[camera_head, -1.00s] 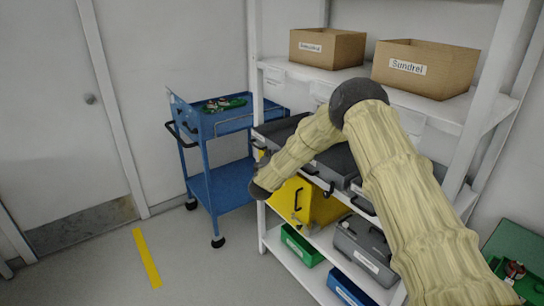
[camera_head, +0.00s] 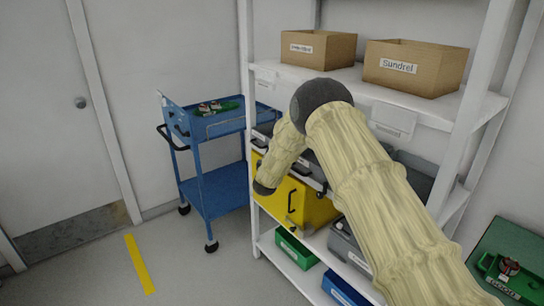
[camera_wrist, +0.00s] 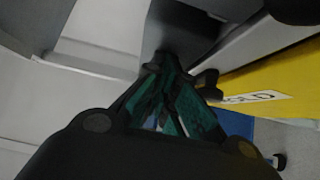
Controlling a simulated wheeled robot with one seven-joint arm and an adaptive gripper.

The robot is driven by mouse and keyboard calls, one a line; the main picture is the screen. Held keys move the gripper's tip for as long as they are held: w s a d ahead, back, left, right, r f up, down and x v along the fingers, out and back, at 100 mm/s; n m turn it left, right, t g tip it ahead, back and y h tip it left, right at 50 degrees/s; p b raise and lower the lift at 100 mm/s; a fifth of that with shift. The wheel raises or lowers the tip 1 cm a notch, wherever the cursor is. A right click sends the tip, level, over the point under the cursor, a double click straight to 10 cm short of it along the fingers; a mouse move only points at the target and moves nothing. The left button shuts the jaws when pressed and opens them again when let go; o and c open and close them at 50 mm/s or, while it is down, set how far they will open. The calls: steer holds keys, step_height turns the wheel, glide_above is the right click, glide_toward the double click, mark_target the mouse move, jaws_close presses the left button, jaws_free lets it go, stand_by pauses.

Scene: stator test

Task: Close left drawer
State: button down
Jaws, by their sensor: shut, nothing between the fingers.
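The row of dark grey drawers (camera_head: 309,164) sits on the middle shelf of the white rack in the head view. My arm covers most of it. The left drawer (camera_head: 263,139) shows only as a small part with a pale label, left of my arm, so how far it stands out cannot be told. My gripper (camera_wrist: 160,72) is shut and empty in the wrist view, its dark green fingers pointing at a dark grey surface by a pale shelf edge. Whether the tips touch it is unclear. In the head view my gripper is hidden behind my arm.
A yellow case (camera_head: 301,204) stands below the drawers, close to my gripper. A blue trolley (camera_head: 218,187) stands left of the rack. Cardboard boxes (camera_head: 415,68) sit above. Green (camera_head: 296,250) and blue (camera_head: 345,289) bins lie low. Floor at left is clear.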

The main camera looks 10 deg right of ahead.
steer(key=shift+d+r, duration=0.15)
steer(key=shift+d, duration=0.15)
steer(key=s+a+b, duration=0.1)
steer(key=s+a, duration=0.7)
steer(key=s, duration=0.3)
steer(key=s+d+f+m+g+y, duration=0.2)
steer(key=s+d+f+m+g, duration=0.15)
steer(key=s+f, duration=1.1)
steer(key=s+d+f+m+g+y, duration=0.25)
steer(key=s+f+g, duration=0.25)
steer(key=s+f, duration=0.9)
steer(key=s+f+m+g, duration=0.2)
steer(key=s, duration=1)
steer(key=s+f+m+g+y, duration=0.1)
steer(key=s+f+m+g, duration=0.1)
steer(key=s, duration=1.1)
steer(key=s+f+m+g+y, duration=0.1)
steer(key=s+f+m+g, duration=0.2)
steer(key=s, duration=1)
steer(key=shift+a+m+g, duration=0.3)
steer(key=shift+m+g, duration=0.4)
steer(key=shift+g, duration=0.05)
